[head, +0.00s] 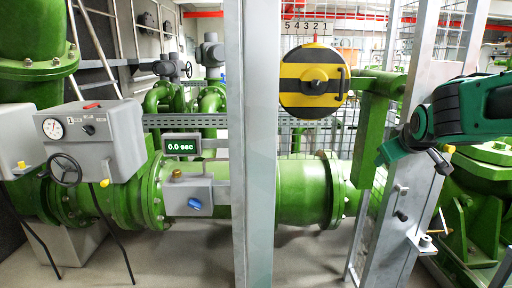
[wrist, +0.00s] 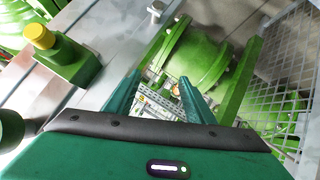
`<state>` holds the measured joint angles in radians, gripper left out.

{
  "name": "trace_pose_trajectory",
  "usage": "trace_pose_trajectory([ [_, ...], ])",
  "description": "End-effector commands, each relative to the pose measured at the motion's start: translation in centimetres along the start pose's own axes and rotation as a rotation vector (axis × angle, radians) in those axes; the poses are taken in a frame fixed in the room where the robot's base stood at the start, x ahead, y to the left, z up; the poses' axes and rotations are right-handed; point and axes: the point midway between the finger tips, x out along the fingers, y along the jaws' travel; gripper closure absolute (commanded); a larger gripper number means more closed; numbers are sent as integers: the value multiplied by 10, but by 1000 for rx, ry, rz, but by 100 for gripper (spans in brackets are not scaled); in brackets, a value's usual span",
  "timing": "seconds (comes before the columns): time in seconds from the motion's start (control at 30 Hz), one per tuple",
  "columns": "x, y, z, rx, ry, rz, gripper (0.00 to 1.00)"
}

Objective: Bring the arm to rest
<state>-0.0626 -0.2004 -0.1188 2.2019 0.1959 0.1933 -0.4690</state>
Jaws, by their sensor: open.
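My arm (head: 460,112) reaches in from the right edge of the head view, green and black, in front of a grey metal post. Its lower end is beside the post, and the fingers are hard to make out there. In the wrist view my gripper (wrist: 160,92) shows two green fingers spread apart with nothing between them. Beyond the fingers are a green flanged pipe and some grating, apart from them as far as I can tell.
Grey posts stand at the centre (head: 252,150) and right (head: 405,190). A yellow-black striped disc (head: 297,84) hangs between them. A display reading 0.0 sec (head: 181,147) and a blue knob (head: 194,204) are left. A yellow-capped green block (wrist: 70,62) is near my gripper's left.

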Motion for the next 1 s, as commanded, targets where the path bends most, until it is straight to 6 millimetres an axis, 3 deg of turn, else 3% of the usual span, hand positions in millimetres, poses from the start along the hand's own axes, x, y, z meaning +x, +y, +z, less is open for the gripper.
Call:
trace_pose_trajectory([
  [0.03, -8, 4, 33, 55, -72, -12, 51],
  [0.2, -42, 0, 139, 252, -322, -58, 51],
  [0.4, -102, -25, 251, 495, -617, -99, 51],
  [0.5, -134, -43, 294, 603, -750, -114, 51],
  [0.6, -160, -59, 324, 685, -855, -126, 51],
  [0.7, -178, -71, 342, 738, -923, -133, 51],
  [1.0, -188, -77, 351, 767, -964, -136, 51],
])
